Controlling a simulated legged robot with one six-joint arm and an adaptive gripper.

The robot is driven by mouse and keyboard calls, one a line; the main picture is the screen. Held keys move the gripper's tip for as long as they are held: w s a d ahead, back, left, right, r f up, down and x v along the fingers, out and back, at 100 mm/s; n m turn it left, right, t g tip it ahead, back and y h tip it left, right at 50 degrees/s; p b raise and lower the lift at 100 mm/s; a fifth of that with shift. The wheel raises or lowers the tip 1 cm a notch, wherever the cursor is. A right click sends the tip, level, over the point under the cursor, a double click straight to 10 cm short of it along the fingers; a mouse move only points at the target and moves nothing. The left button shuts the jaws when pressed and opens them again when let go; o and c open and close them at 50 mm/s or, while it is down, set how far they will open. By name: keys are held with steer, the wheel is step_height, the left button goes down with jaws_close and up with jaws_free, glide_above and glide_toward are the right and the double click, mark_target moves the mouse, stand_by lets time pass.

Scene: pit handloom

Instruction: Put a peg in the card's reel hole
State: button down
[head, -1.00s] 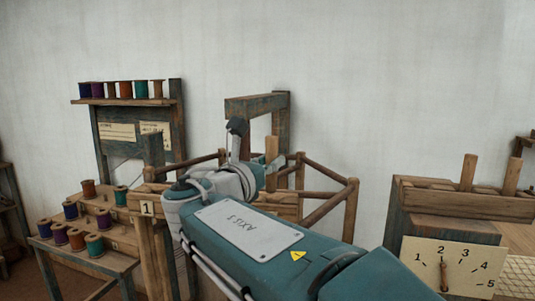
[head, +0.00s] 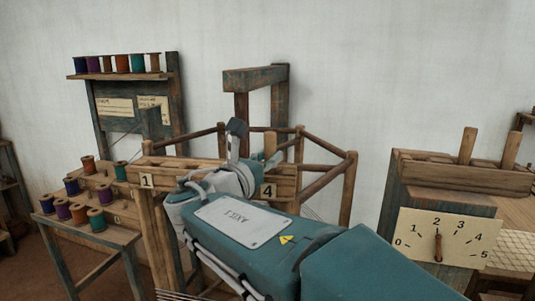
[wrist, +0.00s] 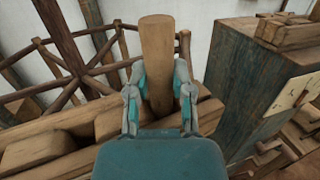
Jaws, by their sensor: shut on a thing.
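My gripper (wrist: 158,95) is shut on an upright wooden peg (wrist: 157,50), gripped around its lower part. In the head view the peg (head: 270,143) stands above the right end of the wooden rail (head: 200,172), near the number 4 tag (head: 268,191). A number 1 tag (head: 147,180) marks the rail's left end. My arm hides the middle of the rail. I cannot tell whether the peg's foot is in a hole. Two paper cards, one at left (head: 115,106) and one at right (head: 153,104), hang on the rack; their writing is too small to read.
A stepped stand (head: 100,190) at left holds several thread reels, and a shelf (head: 122,75) above the cards holds more. A wooden frame with round rails (head: 325,180) stands behind my gripper. A cabinet with a numbered dial plate (head: 447,238) stands at right.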

mark_target(269, 133)
steer(key=shift+c, duration=2.2)
jaws_free()
steer(key=o, duration=0.4)
steer(key=shift+r, duration=3.55)
